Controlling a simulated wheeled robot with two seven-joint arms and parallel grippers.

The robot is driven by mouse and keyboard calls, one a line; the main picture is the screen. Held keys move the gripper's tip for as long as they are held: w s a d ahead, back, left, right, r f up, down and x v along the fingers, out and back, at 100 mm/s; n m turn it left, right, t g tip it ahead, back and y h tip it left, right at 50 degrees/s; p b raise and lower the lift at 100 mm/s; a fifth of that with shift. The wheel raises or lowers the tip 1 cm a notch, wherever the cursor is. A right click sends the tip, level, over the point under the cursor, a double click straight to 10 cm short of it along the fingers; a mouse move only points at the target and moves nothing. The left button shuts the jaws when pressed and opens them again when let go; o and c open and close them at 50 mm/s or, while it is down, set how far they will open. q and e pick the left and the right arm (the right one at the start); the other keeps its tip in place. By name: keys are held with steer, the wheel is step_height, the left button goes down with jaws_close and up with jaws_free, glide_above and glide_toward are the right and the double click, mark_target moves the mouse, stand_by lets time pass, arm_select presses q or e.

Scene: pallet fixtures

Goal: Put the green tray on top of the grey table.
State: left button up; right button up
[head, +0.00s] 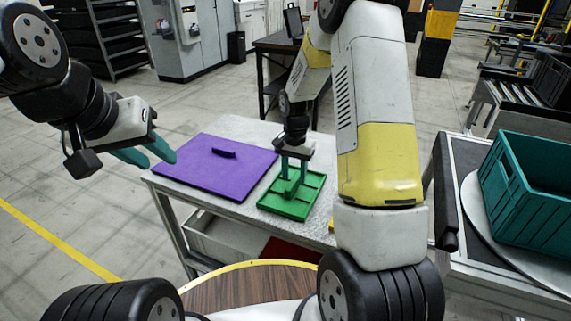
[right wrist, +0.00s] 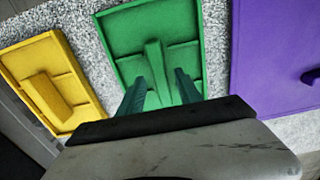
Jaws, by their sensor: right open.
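The green tray (head: 285,208) lies flat on the speckled grey table (head: 243,130). It has a raised handle bar in its middle and also shows in the right wrist view (right wrist: 185,30). My right gripper (head: 290,188) is open and points down over the green tray. In the right wrist view its teal fingers (right wrist: 160,78) are on either side of the handle; I cannot tell whether they touch it. My left gripper (head: 155,153) is open and empty, in the air left of the table. My right arm hides the table's right part in the head view.
A purple board with a small handle (head: 205,172) lies left of the green tray. A yellow tray (right wrist: 38,70) lies on its other side. A teal crate (head: 525,215) stands at the right. A round wooden top (head: 245,290) is in front.

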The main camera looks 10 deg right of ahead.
mark_target(294, 181)
step_height(294, 181, up, 12)
steer(key=f, duration=0.1)
steer(key=s+r+n+t+y, duration=0.1)
steer(key=s+r+n+t, duration=0.2)
steer(key=s+r, duration=0.85)
steer(key=s+r+n+t, duration=0.1)
steer(key=s+r+n, duration=0.1)
steer(key=s, duration=0.4)
steer(key=s+a+r+n+t+y, duration=0.1)
steer(key=s+r+n+t, duration=0.1)
steer(key=s, duration=0.4)
steer(key=shift+s+a+r, duration=0.25)
steer(key=shift+s+r, duration=0.15)
steer(key=shift+r, duration=0.15)
steer(key=shift+d, duration=0.1)
steer(key=shift+c, duration=0.5)
